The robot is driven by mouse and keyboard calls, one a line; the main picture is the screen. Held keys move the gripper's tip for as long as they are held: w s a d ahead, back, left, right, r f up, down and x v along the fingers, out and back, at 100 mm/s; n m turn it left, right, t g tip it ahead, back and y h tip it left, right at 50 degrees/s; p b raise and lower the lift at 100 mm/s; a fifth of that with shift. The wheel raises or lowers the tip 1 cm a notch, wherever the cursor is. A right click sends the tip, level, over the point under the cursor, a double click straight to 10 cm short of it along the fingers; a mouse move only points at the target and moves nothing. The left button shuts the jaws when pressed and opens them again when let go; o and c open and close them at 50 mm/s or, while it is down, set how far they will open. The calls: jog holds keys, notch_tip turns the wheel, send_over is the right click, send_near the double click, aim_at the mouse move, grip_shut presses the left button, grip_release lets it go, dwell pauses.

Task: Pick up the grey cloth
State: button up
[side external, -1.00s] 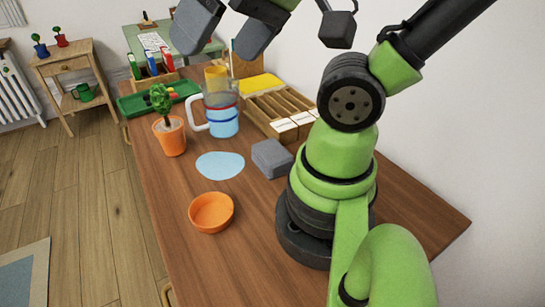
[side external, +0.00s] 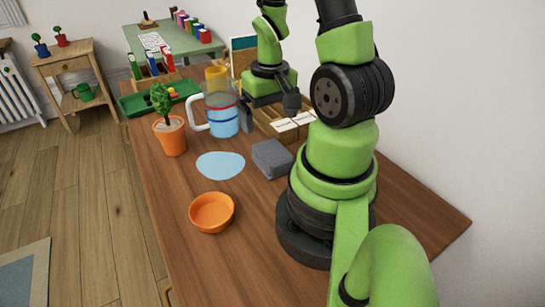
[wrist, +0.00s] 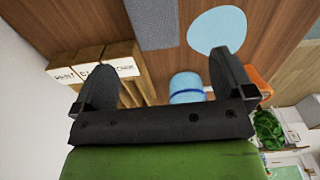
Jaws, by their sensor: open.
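The grey cloth (side external: 271,158) is a folded, block-like pad lying flat on the wooden table, close to my arm's base. It also shows at the top of the wrist view (wrist: 152,22), cut off by the frame edge. My gripper (side external: 245,115) is beyond the cloth, by the clear pitcher and above the wooden divided tray.
A light blue disc (side external: 220,165), an orange bowl (side external: 211,212) and an orange plant pot (side external: 171,138) are nearby. The table's front is clear.

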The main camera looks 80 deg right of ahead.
aim_at(273, 150)
jog(key=shift+s+d+f, duration=0.15)
jog(key=shift+s+f, duration=0.4)
jog(key=shift+f, duration=0.35)
jog(key=shift+w+f, duration=0.15)
jog(key=shift+f, duration=2.3)
jog(key=shift+w+f, duration=0.1)
jog(key=shift+f, duration=2.3)
jog(key=c, duration=0.9)
jog(key=shift+r, duration=0.1)
jog(key=shift+r, duration=4.95)
